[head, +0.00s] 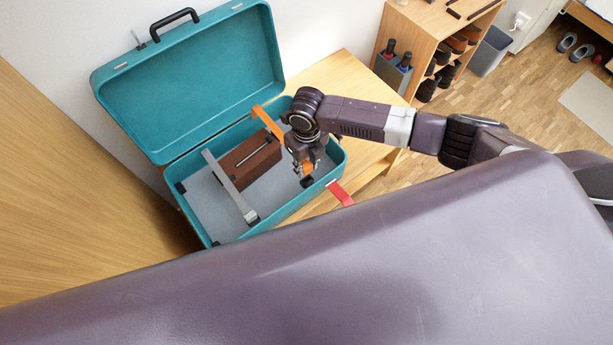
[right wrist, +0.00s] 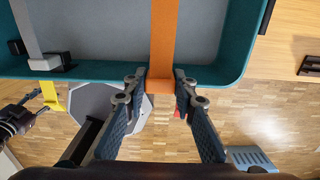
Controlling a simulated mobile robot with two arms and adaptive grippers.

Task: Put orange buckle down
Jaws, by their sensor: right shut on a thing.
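The orange buckle (right wrist: 160,85) is the end of an orange strap, which runs up the middle of the right wrist view. My right gripper (right wrist: 161,90) has a finger on each side of this end and is shut on it. In the head view, my right gripper (head: 306,176) is over the front right part of the open teal case (head: 215,242). The orange strap (head: 266,118) shows behind it, and a bit of orange shows at the fingers. My arm hides the strap's middle.
A grey strap (head: 230,185) and a brown box (head: 252,158) are in the case. A red strap (head: 341,193) sticks out at its front right. A yellow piece (right wrist: 52,96) shows below the case rim.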

